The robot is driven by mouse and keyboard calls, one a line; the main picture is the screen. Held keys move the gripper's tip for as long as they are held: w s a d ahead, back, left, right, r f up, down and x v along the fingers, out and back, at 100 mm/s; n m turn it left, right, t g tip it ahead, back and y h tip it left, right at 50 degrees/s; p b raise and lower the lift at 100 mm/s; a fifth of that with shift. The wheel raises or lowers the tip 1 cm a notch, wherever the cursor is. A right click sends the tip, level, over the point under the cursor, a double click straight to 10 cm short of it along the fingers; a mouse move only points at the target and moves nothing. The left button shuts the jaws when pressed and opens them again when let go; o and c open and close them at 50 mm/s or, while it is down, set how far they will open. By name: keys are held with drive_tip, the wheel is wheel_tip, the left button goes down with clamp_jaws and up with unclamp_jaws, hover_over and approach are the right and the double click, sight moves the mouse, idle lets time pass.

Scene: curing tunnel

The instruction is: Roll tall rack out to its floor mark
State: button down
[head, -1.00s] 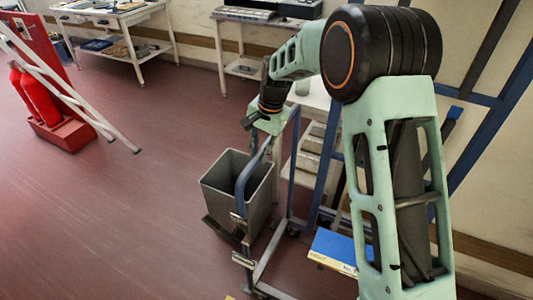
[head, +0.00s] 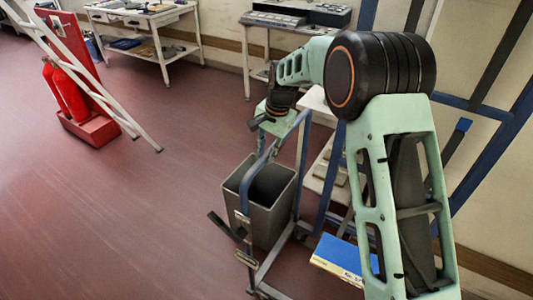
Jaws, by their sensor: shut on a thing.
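The rack shows as a blue and grey tubular frame (head: 245,190) in the lower middle, with a curved blue bar at its near side and a low grey base rail. It stands upright on the floor. My gripper (head: 268,128) is shut on the upper part of this frame, and my own wrist partly hides the grip. My arm covers much of the right side, so the rack's full extent cannot be told. No floor mark can be made out.
A grey bin (head: 268,212) stands close behind the frame. A blue and yellow box (head: 340,252) lies to its right. Red extinguishers (head: 68,92) and a white ladder (head: 95,75) stand left. White tables (head: 165,45) line the back. Red floor is open at left centre.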

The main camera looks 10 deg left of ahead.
drive_tip(key=shift+w+a+r, duration=0.1)
drive_tip(key=shift+a+r, duration=0.05)
drive_tip(key=shift+a, duration=0.1)
drive_tip(key=c, duration=1.8)
unclamp_jaws()
wheel_tip(320, 180, up, 12)
drive_tip(key=d, duration=0.2)
drive_tip(key=shift+s+d+f, duration=0.15)
drive_tip(key=shift+s+f, duration=0.05)
drive_tip(key=shift+s, duration=0.2)
